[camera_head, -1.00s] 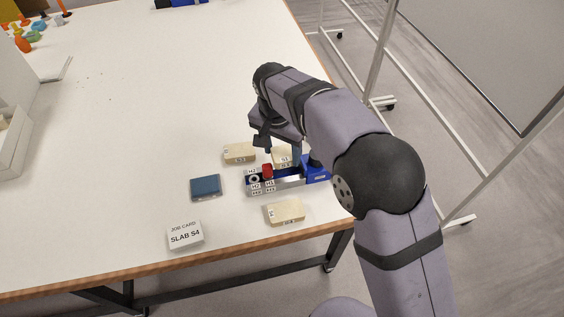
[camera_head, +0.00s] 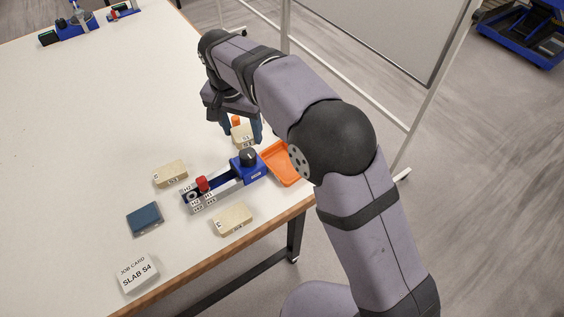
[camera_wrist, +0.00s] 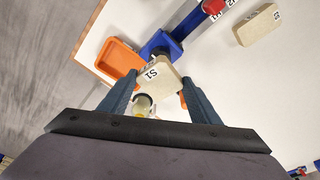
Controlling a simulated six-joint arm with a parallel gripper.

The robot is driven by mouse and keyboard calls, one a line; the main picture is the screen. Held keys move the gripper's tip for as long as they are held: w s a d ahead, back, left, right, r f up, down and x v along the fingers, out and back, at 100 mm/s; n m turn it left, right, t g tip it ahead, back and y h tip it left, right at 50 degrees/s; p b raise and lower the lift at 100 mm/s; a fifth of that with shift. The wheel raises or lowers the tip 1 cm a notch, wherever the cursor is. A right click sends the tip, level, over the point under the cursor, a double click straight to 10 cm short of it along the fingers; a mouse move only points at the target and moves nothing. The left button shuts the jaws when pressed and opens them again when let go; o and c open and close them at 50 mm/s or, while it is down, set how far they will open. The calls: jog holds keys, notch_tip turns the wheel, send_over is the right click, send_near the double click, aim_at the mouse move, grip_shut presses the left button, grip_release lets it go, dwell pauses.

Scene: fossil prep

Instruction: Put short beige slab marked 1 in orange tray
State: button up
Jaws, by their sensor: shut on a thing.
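The short beige slab marked S1 (camera_head: 242,135) is between the fingers of my gripper (camera_head: 241,132), just behind the blue fixture. In the wrist view the slab (camera_wrist: 159,76) shows its S1 label, and the fingertips of my gripper (camera_wrist: 160,82) are shut on its two sides. I cannot tell how far it is above the table. The orange tray (camera_head: 280,165) lies right of the fixture near the table edge, partly hidden by my arm. In the wrist view the tray (camera_wrist: 114,49) is left of the slab and looks empty.
The blue fixture (camera_head: 245,167) with a black knob and a red knob stands close to the slab and tray. Other beige slabs lie behind (camera_head: 171,174) and in front (camera_head: 232,219) of it. A dark blue block (camera_head: 145,218) and a job card (camera_head: 138,273) are at left.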

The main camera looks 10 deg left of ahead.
jog(key=m, duration=0.2)
send_over(276, 158)
jog(key=s+d, duration=0.2)
jog(key=s, duration=0.1)
jog(key=shift+w+d+f+p, duration=0.15)
jog(key=shift+f+p, duration=0.5)
jog(key=shift+f, duration=1.6)
jog(key=shift+w+d+f+p, duration=0.15)
jog(key=shift+f+p, duration=0.55)
jog(key=shift+f, duration=1.6)
jog(key=shift+w+d+f+p, duration=0.15)
jog(key=shift+f+p, duration=0.5)
jog(key=shift+f, duration=1.6)
jog(key=shift+s+f, duration=0.1)
jog(key=shift+f, duration=0.15)
jog(key=shift+f, duration=0.1)
jog(key=shift+f, duration=0.15)
jog(key=o, duration=1.3)
jog(key=shift+d, duration=0.1)
jog(key=shift+c, duration=0.2)
jog(key=shift+o, duration=0.2)
